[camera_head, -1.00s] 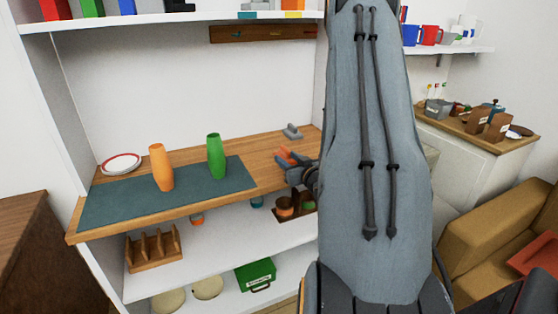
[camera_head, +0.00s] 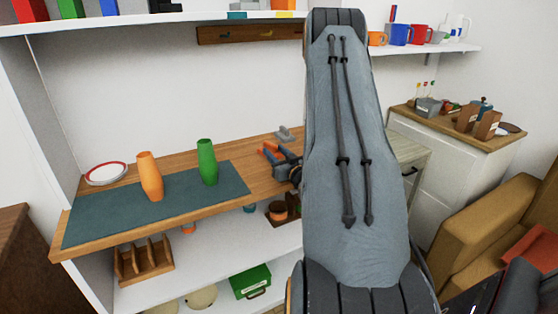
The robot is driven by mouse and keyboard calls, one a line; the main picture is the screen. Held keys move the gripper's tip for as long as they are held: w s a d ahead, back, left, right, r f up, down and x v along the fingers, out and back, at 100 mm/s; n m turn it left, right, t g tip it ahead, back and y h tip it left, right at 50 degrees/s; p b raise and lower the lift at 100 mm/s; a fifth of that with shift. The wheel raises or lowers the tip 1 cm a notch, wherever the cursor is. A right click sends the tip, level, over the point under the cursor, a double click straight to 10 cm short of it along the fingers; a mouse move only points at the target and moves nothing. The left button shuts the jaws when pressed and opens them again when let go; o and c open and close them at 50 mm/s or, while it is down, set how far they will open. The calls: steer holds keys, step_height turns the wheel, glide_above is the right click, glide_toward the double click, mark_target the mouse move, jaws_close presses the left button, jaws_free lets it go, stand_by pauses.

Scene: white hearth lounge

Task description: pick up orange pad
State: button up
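My gripper (camera_head: 277,154) is small in view above the right part of the wooden counter, left of my arm. Its orange fingertips look spread apart, with nothing visible between them; its rear is partly hidden by my arm. A flat yellow-orange piece (camera_head: 285,15) lies at the front edge of the top shelf, well above my gripper, and may be the orange pad. A red-orange square cushion (camera_head: 532,248) lies on the tan sofa at the far right. I cannot tell for certain which is the pad.
The wooden counter (camera_head: 262,184) holds a teal mat (camera_head: 105,218), an orange vase (camera_head: 149,177), a green vase (camera_head: 207,162), a plate (camera_head: 106,174) and a small grey object (camera_head: 285,134). A shelf with mugs (camera_head: 398,35) and a side cabinet (camera_head: 455,165) stand right.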

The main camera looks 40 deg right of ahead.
steer(key=shift+w+d, duration=0.15)
steer(key=shift+w, duration=0.4)
jaws_close()
steer(key=shift+r, duration=0.25)
